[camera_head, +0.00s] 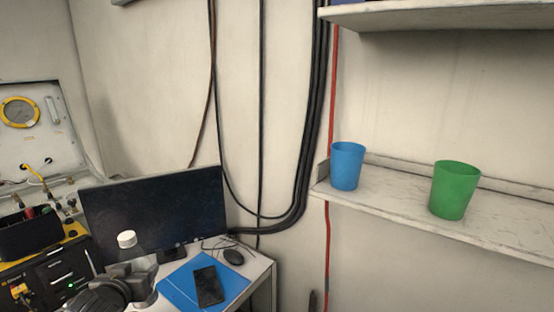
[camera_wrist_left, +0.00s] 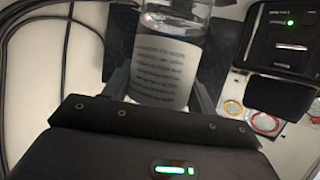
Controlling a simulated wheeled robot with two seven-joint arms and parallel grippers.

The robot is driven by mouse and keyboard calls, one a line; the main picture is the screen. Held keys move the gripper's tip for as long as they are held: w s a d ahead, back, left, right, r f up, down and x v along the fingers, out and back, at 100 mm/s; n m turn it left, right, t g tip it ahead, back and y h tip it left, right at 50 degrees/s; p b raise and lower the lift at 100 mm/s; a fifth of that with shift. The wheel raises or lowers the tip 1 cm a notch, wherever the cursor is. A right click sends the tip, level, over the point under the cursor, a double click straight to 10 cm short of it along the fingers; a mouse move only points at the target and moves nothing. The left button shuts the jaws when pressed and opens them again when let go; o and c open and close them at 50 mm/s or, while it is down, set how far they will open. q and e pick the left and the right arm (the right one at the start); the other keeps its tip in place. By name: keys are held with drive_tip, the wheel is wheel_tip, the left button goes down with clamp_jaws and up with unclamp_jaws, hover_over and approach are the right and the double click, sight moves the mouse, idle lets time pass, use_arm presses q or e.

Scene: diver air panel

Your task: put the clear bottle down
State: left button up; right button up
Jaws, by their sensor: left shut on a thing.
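The clear bottle shows in the left wrist view (camera_wrist_left: 170,50) with a white printed label, between the two fingers of my left gripper (camera_wrist_left: 163,85). In the head view its white cap (camera_head: 127,239) sticks up above my left gripper (camera_head: 138,280), in front of the dark monitor. My left gripper is shut on the bottle, which looks upright. The gripper hides most of the bottle's body in the head view. Whether its base touches the desk cannot be seen. My right gripper is not in view.
A monitor (camera_head: 155,210) stands on the desk (camera_head: 258,278). A blue folder (camera_head: 178,288) with a black phone (camera_head: 208,286) and a mouse (camera_head: 233,257) lie to the right. A blue cup (camera_head: 347,166) and a green cup (camera_head: 454,190) stand on the wall shelf (camera_head: 400,198). The diver air panel (camera_head: 40,130) is at left.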

sight(145, 269)
use_arm(q)
drive_tip(key=d, duration=0.1)
drive_tip(key=d+r, duration=0.1)
drive_tip(key=d, duration=0.1)
drive_tip(key=shift+s+r, duration=0.15)
drive_tip(key=shift+r, duration=0.15)
drive_tip(key=d+r+m+h, duration=0.1)
drive_tip(key=d+r+h, duration=0.1)
drive_tip(key=d+r, duration=0.5)
drive_tip(key=shift+s+d+m, duration=0.2)
drive_tip(key=shift+d+m, duration=0.2)
drive_tip(key=shift+d, duration=0.2)
drive_tip(key=shift+r, duration=0.1)
